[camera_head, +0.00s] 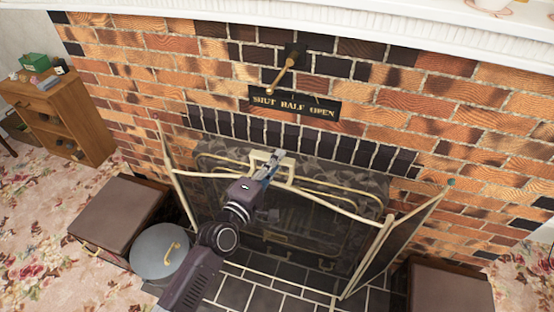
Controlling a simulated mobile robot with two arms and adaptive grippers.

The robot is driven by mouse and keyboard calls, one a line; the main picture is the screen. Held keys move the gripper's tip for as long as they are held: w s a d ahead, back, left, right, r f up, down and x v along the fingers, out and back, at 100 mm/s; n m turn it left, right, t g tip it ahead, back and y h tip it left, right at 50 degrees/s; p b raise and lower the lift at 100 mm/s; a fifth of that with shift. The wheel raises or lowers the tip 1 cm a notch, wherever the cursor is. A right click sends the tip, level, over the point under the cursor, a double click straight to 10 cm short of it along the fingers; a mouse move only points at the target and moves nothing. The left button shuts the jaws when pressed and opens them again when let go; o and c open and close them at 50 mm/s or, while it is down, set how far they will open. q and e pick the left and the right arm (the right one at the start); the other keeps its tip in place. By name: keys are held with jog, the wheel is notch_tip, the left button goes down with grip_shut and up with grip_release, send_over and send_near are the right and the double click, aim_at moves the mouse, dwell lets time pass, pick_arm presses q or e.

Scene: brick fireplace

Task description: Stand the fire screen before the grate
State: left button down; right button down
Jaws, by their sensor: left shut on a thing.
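The fire screen (398,238) has three dark mesh panels in pale brass frames. Its middle panel spans the fireplace opening, and its side wings angle out towards me. My left gripper (270,168) is shut on the handle at the top middle of the screen. My left arm hides part of the middle panel. The grate (290,238) shows dimly through the mesh, behind the screen. The screen looks upright; I cannot tell whether its feet touch the hearth. My right gripper is not in view.
Dark tiles of the hearth (248,296) lie in front. A brown box (118,208) and a round grey lid with a brass handle (160,252) stand left; another brown box (448,288) stands right. A damper lever (281,75) hangs above its sign (294,104).

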pick_arm(q)
jog(key=shift+w+f+b, duration=0.1)
jog(key=shift+f+b, duration=0.7)
jog(key=shift+b, duration=0.25)
dwell(1.0)
jog(key=shift+a+f+b, duration=0.2)
jog(key=shift+f+b, duration=0.05)
jog(key=shift+b, duration=0.05)
dwell(0.4)
jog(key=shift+d, duration=0.2)
dwell(0.3)
jog(key=c, duration=2)
grip_release()
jog(key=shift+f, duration=0.1)
jog(key=shift+o, duration=1)
jog(key=shift+s+f, duration=0.25)
jog(key=shift+f, duration=0.35)
jog(key=shift+o, duration=0.4)
jog(key=shift+r, duration=0.15)
jog(key=shift+r, duration=0.1)
